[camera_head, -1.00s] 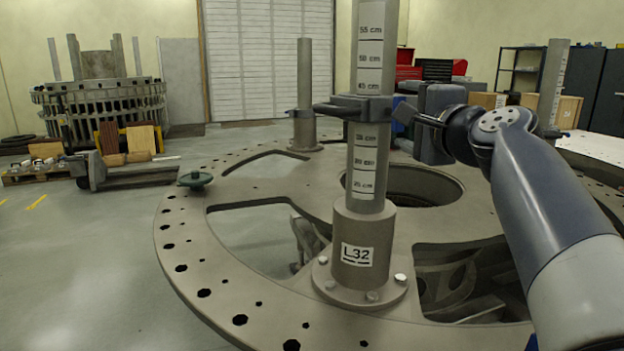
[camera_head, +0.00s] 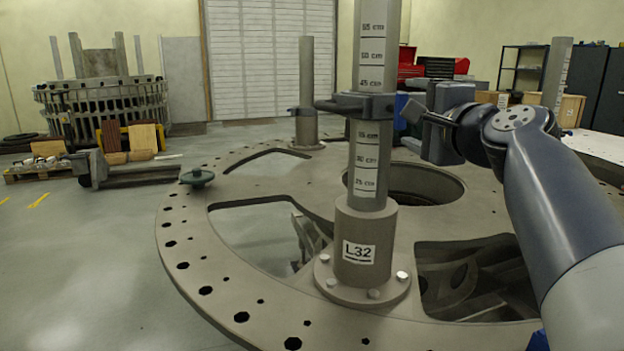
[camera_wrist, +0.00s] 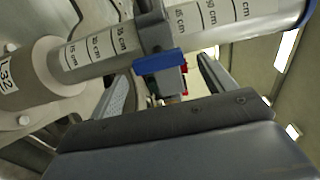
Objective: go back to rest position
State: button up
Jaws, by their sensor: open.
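My gripper (camera_head: 432,110) is to the right of the post (camera_head: 368,160) labelled L32, with a visible gap between them in the head view. A dark clamp ring (camera_head: 352,104) sits around the post between the printed centimetre scales. The clamp also shows in the wrist view with a blue end piece (camera_wrist: 159,61) and a small red part behind it. The post stands upright, bolted on the turret plate (camera_head: 190,262).
A second post (camera_head: 306,90) stands at the back of the plate and a third (camera_head: 554,75) at the right. A green disc (camera_head: 197,177) lies near the plate's left rim. The plate has large openings. Grey floor (camera_head: 80,270) is clear at the left.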

aim_at(400, 129)
jog(key=v, duration=0.8)
jog(key=x, duration=1.1)
jog(key=shift+p, duration=0.35)
jog(key=shift+w+a+r+p, duration=0.15)
jog(key=shift+w+p, duration=0.2)
jog(key=shift+p, duration=0.05)
jog(key=m+p, duration=0.2)
jog(key=m, duration=0.1)
jog(key=shift+s, duration=0.15)
jog(key=shift+m+p, duration=0.75)
jog(key=shift+m, duration=0.35)
jog(key=m+p, duration=0.4)
jog(key=m, duration=0.2)
jog(key=shift+a, duration=0.1)
jog(key=m+p, duration=0.1)
jog(key=m, duration=0.1)
jog(key=m+p, duration=0.3)
jog(key=m, duration=0.1)
jog(key=shift+a+f+m+p, duration=0.15)
jog(key=shift+f+m+p, duration=0.15)
jog(key=shift+f, duration=0.05)
jog(key=shift+m, duration=0.3)
jog(key=shift+s+f, duration=0.15)
jog(key=shift+s, duration=0.5)
